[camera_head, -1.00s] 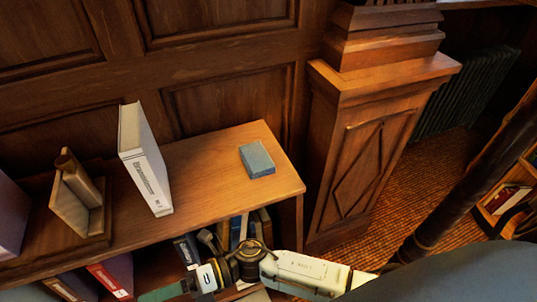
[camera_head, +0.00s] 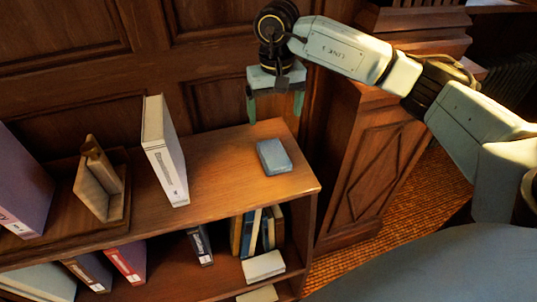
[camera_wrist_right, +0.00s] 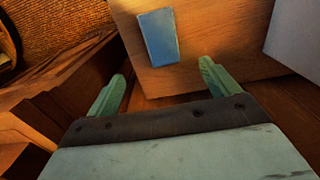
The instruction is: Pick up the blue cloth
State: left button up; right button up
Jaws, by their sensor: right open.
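The blue cloth (camera_head: 274,157) is a small folded block lying flat on the wooden shelf top near its right end. It also shows in the right wrist view (camera_wrist_right: 158,38), beyond the fingertips and between their lines. My right gripper (camera_head: 274,117) is open and empty, above and behind the cloth near the wall panelling, with its fingers pointing down. Its two green fingers show apart in the right wrist view (camera_wrist_right: 160,82). Nothing touches the cloth but the shelf. My left gripper is not in view.
On the shelf top (camera_head: 218,168), a white upright book (camera_head: 165,150) stands left of the cloth, then a wooden bookend (camera_head: 100,180) and a purple binder (camera_head: 22,185). A wooden pillar (camera_head: 375,170) stands to the right. The top around the cloth is clear.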

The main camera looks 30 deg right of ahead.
send_over(274, 152)
notch_tip(274, 152, down, 8)
jog(key=shift+d+r+p, duration=0.1)
jog(key=shift+r+p, duration=0.1)
jog(key=shift+p, duration=0.1)
jog(key=f+p, duration=0.1)
jog(key=f, duration=0.3)
jog(key=shift+a+f, duration=0.15)
jog(key=shift+a, duration=0.05)
jog(key=shift+f, duration=0.45)
jog(key=c, duration=1.1)
jog(key=shift+o, duration=0.2)
notch_tip(274, 152, up, 10)
jog(key=b, duration=0.1)
